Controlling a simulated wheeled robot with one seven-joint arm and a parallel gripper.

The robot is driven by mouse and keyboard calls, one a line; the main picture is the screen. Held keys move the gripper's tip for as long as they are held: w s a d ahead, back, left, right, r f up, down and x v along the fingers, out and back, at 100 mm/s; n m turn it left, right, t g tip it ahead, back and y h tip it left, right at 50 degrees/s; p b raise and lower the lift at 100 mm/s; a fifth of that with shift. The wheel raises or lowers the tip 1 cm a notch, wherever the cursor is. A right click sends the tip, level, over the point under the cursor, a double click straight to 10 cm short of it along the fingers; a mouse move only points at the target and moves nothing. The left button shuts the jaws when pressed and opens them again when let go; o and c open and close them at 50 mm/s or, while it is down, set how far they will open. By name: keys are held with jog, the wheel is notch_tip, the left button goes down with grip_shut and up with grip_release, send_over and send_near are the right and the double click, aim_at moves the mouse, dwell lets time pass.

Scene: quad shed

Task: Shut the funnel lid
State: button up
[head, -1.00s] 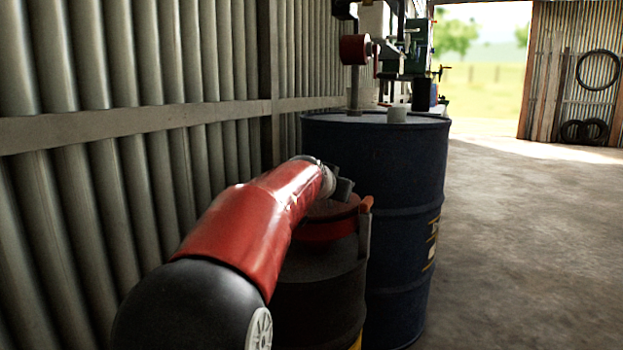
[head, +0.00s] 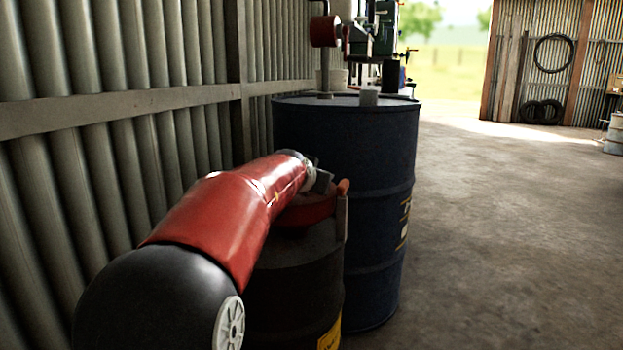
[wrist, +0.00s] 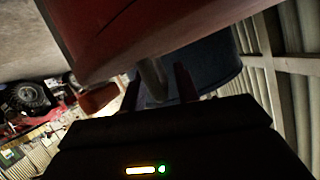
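The red funnel (head: 303,211) sits on top of a dark drum (head: 292,285), just under the end of my arm. Its round red top looks low and nearly level; I cannot tell whether the lid is fully shut. A grey upright piece (head: 342,217) with an orange-red tip (head: 343,187) stands at its right side. My gripper (head: 321,181) is just above the funnel's far side. In the wrist view, a large red surface (wrist: 190,28) fills the top. The fingers of my gripper (wrist: 158,88) are apart, with a grey rod (wrist: 152,76) showing beyond or between them; contact is unclear.
A corrugated wall (head: 110,150) runs close along the left. Concrete floor (head: 500,230) is open to the right. Tyres (head: 541,111) stand far off.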

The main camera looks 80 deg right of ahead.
jog(key=shift+r, duration=0.1)
jog(key=shift+w+a+r, duration=0.1)
jog(key=shift+a+r, duration=0.05)
jog(key=shift+a, duration=0.25)
jog(key=b+v, duration=0.2)
jog(key=v, duration=0.5)
dwell(0.5)
